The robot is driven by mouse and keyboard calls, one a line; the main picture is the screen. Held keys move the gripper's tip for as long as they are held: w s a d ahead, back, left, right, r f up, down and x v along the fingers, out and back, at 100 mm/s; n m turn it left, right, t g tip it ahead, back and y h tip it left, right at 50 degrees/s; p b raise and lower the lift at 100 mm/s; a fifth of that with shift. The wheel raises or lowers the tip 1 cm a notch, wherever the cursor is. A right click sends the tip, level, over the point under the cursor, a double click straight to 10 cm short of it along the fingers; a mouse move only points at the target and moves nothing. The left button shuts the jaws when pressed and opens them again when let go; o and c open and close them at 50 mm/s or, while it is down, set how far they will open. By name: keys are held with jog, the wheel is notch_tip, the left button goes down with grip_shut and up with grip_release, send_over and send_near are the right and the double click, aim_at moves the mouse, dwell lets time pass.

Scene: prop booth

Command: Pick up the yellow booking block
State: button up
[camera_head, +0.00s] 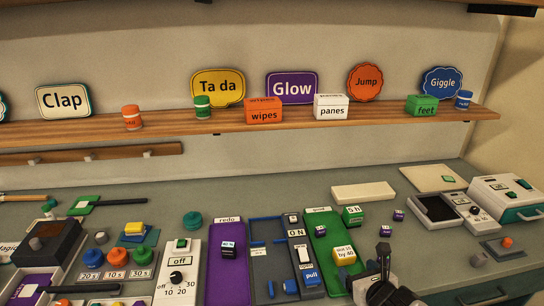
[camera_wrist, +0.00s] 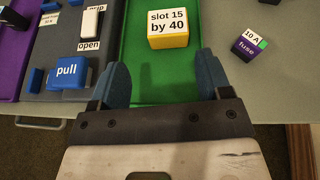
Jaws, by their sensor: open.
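The yellow booking block (camera_head: 344,253) has a white top lettered "slot 15 by 40" and sits on the green tray (camera_head: 325,276). In the wrist view the yellow block (camera_wrist: 168,30) lies on the green tray (camera_wrist: 135,30), just beyond my fingertips. My gripper (camera_wrist: 162,78) is open, with its blue fingers apart over green surface and nothing between them. In the head view my gripper (camera_head: 382,258) is at the lower right of the block, apart from it.
A blue "pull" block (camera_wrist: 68,72) is left of my left finger, on a dark panel. A purple "10 A fuse" block (camera_wrist: 249,46) lies to the right on the grey table. A green-and-white block (camera_head: 353,215) stands behind the yellow block.

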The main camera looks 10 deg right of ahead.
aim_at(348, 259)
jog(key=shift+d+f+m+h, duration=0.35)
jog(key=shift+d+m+h, duration=0.05)
jog(key=shift+m, duration=0.1)
jog(key=shift+x, duration=1.25)
jog(key=shift+w, duration=0.1)
jog(key=shift+x, duration=2.5)
jog(key=shift+a, duration=0.1)
jog(key=c, duration=0.7)
